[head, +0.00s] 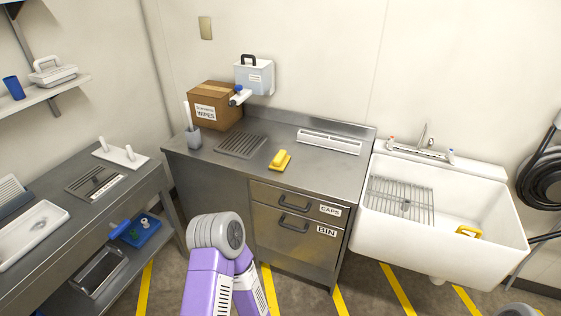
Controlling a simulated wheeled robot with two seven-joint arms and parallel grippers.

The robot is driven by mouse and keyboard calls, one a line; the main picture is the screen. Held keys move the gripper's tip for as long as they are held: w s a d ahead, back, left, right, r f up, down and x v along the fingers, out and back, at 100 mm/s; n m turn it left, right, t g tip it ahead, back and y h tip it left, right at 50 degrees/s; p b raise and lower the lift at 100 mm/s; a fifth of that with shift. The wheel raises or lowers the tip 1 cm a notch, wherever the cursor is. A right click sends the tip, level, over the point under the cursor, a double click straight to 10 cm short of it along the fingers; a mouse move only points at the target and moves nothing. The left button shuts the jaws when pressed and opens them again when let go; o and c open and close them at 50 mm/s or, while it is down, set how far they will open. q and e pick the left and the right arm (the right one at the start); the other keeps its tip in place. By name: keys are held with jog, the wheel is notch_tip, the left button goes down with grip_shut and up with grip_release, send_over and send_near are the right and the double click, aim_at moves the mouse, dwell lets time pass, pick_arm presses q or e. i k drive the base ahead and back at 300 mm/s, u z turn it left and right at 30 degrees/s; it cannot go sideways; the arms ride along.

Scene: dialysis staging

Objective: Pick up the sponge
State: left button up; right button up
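A yellow block-like object (280,159), which looks like the sponge, lies on the steel counter (255,174) near its front edge, above the drawers. A second yellow item (468,231) lies in the white sink at the right. It is small and I cannot tell whether it is a sponge or something else. A purple and grey arm of mine rises at the bottom centre, below and apart from the counter. Neither gripper's fingers show in the head view.
The counter also holds a wipes box (214,106), a grey cup (193,137), a slotted drain plate (241,145) and a white slotted bar (329,141). Drawers with handles (293,226) are below. A wire rack (400,200) lies in the sink (440,255). A side bench (130,190) stands left.

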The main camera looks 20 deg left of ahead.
aim_at(279, 162)
jog(key=k, duration=0.5)
jog(key=u, duration=0.25)
jog(key=i, duration=0.95)
jog(key=u, duration=0.8)
